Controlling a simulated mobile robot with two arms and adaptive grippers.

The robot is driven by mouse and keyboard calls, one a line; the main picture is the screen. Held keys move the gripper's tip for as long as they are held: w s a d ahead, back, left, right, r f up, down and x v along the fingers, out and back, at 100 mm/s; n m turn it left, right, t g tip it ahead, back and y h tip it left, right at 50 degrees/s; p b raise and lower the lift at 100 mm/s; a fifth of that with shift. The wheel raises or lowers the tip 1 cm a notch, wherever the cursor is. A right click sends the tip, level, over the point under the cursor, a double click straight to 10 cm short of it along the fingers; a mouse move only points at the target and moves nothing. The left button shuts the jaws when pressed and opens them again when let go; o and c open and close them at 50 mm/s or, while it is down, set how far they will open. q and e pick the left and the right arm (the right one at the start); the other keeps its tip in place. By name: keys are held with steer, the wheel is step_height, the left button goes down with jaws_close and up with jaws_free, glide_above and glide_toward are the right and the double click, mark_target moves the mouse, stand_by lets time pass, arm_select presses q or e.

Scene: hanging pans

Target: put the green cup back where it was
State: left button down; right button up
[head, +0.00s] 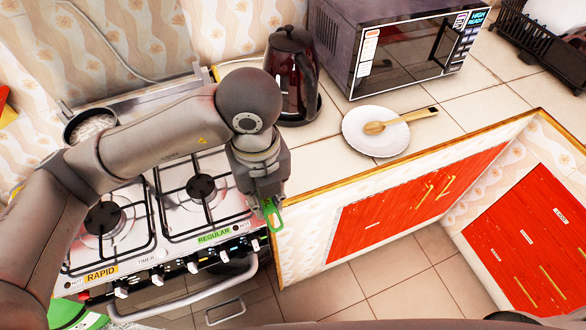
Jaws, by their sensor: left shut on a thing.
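My left gripper (268,192) points down just off the counter edge, at the right front corner of the stove. It is shut on a small green thing (274,216) with a loop-like outline. This appears to be part of the green cup; most of its shape is hidden or too small to make out. My right gripper is not in view.
A gas stove (180,236) lies below my left arm. A dark kettle (290,70), a microwave (405,50) and a white plate (368,143) with a wooden spoon (400,120) stand on the tiled counter. A pot (92,125) is at the back left. The counter right of the plate is clear.

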arm_select(q)
steer(key=shift+s+d, duration=0.1)
steer(key=shift+s, duration=0.1)
steer(key=shift+w+d+f, duration=0.1)
steer(key=shift+w, duration=0.1)
steer(key=w+d+f+p, duration=0.1)
steer(key=w+d+f, duration=0.15)
steer(key=w, duration=0.45)
steer(key=p, duration=0.2)
glide_above(288, 184)
steer(key=f, duration=0.6)
steer(key=shift+s+a, duration=0.15)
steer(key=shift+s, duration=0.2)
steer(key=shift+w+f, duration=0.45)
steer(key=shift+f, duration=0.2)
step_height(288, 184, down, 2)
steer(key=shift+f+p, duration=0.1)
steer(key=shift+p, duration=0.65)
steer(key=shift+f, duration=0.4)
